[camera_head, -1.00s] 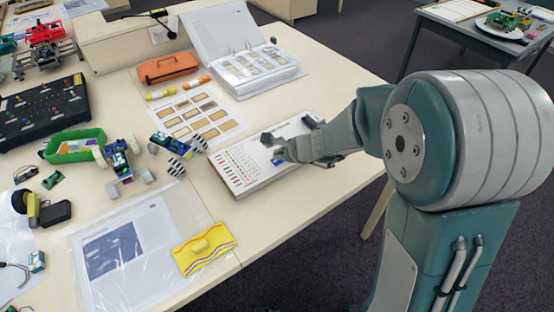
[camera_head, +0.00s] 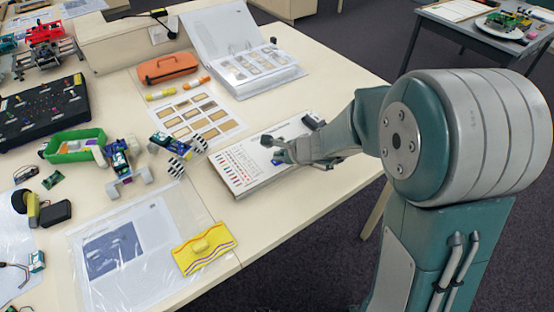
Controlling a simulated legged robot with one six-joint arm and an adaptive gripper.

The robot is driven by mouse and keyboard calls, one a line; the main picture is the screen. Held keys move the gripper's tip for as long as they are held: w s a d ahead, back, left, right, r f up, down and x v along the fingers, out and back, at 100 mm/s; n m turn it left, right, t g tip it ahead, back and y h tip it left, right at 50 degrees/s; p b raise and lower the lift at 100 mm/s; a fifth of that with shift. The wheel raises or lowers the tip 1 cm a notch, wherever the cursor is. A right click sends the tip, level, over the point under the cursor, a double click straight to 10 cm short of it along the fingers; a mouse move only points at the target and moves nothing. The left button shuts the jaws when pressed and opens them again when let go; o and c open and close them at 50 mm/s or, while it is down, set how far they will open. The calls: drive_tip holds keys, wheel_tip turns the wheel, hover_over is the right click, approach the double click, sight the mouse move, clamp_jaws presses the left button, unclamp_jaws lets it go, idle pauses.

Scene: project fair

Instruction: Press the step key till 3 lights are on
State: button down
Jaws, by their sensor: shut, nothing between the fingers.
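A flat white panel (camera_head: 238,180) with rows of small coloured marks lies near the table's right edge. My gripper (camera_head: 272,150) is over the panel's upper part, shut and empty. Its fingers and my wrist cover much of the panel's right side. I cannot make out the step key or any lit light at this size, and I cannot tell whether the fingertips touch the panel.
A sample sheet (camera_head: 193,115), an open binder (camera_head: 258,70) and an orange case (camera_head: 167,68) lie behind the panel. A wheeled kit (camera_head: 122,160) and a yellow pouch (camera_head: 204,247) lie to the left and front. Bare tabletop (camera_head: 270,225) shows in front of the panel.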

drive_tip(key=shift+r, duration=0.7)
drive_tip(key=shift+r, duration=2.55)
